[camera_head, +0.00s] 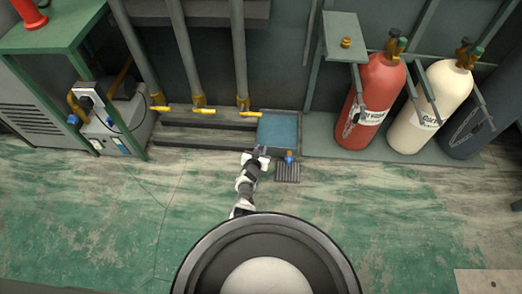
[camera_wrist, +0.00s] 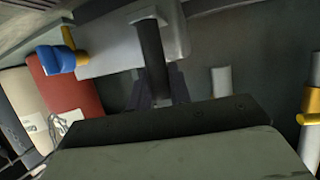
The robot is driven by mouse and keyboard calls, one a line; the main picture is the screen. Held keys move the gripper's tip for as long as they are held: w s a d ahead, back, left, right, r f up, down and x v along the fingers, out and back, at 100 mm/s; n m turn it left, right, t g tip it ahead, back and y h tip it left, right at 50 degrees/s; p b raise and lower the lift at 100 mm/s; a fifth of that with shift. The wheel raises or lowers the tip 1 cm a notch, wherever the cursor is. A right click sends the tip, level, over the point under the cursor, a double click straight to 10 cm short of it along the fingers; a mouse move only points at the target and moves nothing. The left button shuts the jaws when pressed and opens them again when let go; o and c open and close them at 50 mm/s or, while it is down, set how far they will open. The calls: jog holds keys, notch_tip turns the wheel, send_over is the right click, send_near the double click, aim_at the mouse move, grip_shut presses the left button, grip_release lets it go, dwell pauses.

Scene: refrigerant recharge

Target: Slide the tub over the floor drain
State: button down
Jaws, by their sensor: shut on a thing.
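The tub (camera_head: 278,131) is a shallow grey tray with a blue inside, against the back wall. A valve with a blue knob (camera_head: 289,157) is at its front side. The floor drain (camera_head: 287,174) is a dark slatted grate on the floor just in front of the tub. My gripper (camera_head: 262,153) is at the tub's front left and is shut on the tub, apparently at a dark bar on its front. In the wrist view, the tub's grey wall (camera_wrist: 110,52) and the blue knob (camera_wrist: 55,60) show close up; the exact grip is partly hidden.
Pipes with yellow valve handles (camera_head: 203,111) stand left of the tub above a low step (camera_head: 195,137). A red cylinder (camera_head: 368,105) and a cream cylinder (camera_head: 430,110) stand at right. A green bench (camera_head: 50,35) is at left. The floor in front is clear.

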jog(key=shift+d, duration=0.3)
jog(key=c, duration=1.6)
grip_release()
jog(key=shift+d, duration=0.1)
jog(key=shift+o, duration=0.2)
notch_tip(320, 180, up, 20)
jog(key=p, duration=1.8)
